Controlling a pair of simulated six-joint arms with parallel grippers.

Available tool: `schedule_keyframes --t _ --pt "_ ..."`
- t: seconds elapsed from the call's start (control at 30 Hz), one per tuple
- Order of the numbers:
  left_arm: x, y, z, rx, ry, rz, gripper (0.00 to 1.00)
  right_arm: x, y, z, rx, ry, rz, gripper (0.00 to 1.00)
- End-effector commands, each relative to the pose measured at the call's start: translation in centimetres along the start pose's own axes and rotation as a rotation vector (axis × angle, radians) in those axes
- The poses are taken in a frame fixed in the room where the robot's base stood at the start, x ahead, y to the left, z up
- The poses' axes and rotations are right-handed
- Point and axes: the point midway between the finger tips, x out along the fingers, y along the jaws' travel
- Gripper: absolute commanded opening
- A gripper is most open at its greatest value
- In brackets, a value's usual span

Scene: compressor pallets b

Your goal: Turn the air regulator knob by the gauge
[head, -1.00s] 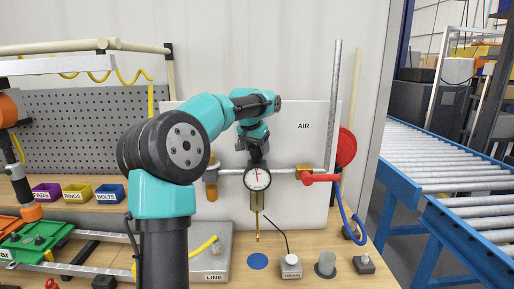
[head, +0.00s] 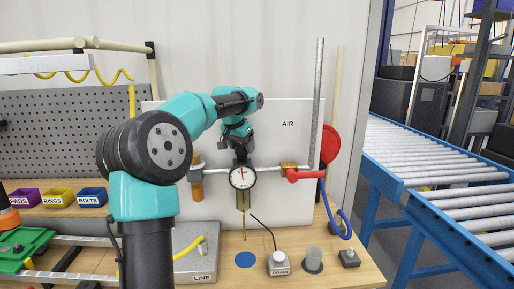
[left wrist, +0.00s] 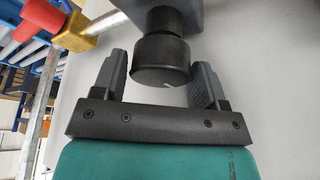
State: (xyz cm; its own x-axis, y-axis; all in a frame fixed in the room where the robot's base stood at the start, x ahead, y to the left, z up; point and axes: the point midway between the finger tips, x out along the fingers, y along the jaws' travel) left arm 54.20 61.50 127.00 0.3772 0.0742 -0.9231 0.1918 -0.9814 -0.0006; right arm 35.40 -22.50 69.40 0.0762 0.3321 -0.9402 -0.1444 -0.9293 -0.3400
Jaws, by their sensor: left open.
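The round white gauge (head: 242,177) is on the pipe in front of the white AIR panel. My left gripper (head: 241,156) is just above the gauge in the head view, where the knob is hard to make out. In the left wrist view, the black regulator knob (left wrist: 161,60) is between the two fingertips of my open left gripper (left wrist: 160,78). One finger stands on each side of it, and a gap shows on both sides. My right gripper is not in view.
A red valve handle (head: 305,175) and brass fitting (head: 289,168) are on the pipe to the right. A blue hose (head: 330,215) hangs beyond them. A small switch box (head: 279,264) and a grey LINE box (head: 197,262) stand on the bench below.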

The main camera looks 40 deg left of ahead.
Motion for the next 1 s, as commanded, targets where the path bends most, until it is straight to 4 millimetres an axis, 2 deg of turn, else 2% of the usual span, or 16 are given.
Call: schedule_keyframes --t 0.37,1.0 --pt "0.18 0.05 0.04 -0.048 -0.003 -0.019 0.68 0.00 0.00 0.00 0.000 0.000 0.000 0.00" --pt "0.14 0.09 0.02 -0.398 -0.003 -0.165 0.68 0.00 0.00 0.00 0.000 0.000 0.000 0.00"
